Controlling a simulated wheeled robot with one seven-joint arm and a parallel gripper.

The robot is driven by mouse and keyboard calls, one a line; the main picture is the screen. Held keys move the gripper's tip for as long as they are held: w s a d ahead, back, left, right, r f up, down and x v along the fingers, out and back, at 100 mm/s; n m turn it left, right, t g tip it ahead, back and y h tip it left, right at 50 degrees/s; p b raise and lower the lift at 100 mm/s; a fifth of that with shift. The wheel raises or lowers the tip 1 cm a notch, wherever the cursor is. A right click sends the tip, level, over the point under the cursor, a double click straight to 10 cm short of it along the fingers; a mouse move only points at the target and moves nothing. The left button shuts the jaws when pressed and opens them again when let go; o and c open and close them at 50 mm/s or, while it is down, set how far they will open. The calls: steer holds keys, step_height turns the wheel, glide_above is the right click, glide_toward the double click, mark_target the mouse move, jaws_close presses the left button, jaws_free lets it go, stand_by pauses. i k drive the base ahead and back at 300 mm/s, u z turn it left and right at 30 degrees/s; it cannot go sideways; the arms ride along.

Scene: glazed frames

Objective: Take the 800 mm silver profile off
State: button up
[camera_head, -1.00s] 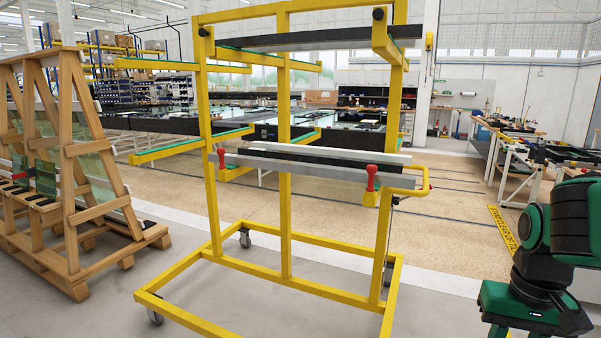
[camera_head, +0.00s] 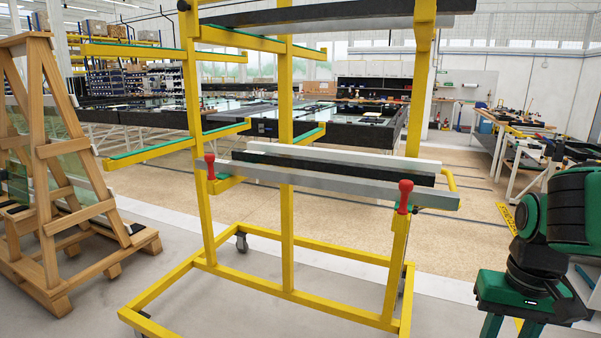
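A yellow wheeled rack (camera_head: 287,230) stands in front of me. On its lower arms lie several long profiles side by side. The nearest is a silver profile (camera_head: 320,183); a black profile (camera_head: 350,174) lies behind it, and a whiter, pale profile (camera_head: 350,157) lies at the back. A red-handled post (camera_head: 405,196) stands at the right end of the front profile and another red-handled post (camera_head: 210,166) near its left end. I cannot read any length. My gripper is not in view; only my green and black arm links show at the right.
Dark profiles (camera_head: 350,12) lie on the rack's upper arms. Empty green-topped arms (camera_head: 180,145) stick out to the left. A wooden A-frame (camera_head: 60,190) with glass stands at the left. Workbenches (camera_head: 520,140) stand at the back right. Floor in front of the rack is clear.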

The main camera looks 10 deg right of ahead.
mark_target(442, 199)
steer(key=i, duration=0.4)
steer(key=u, duration=0.85)
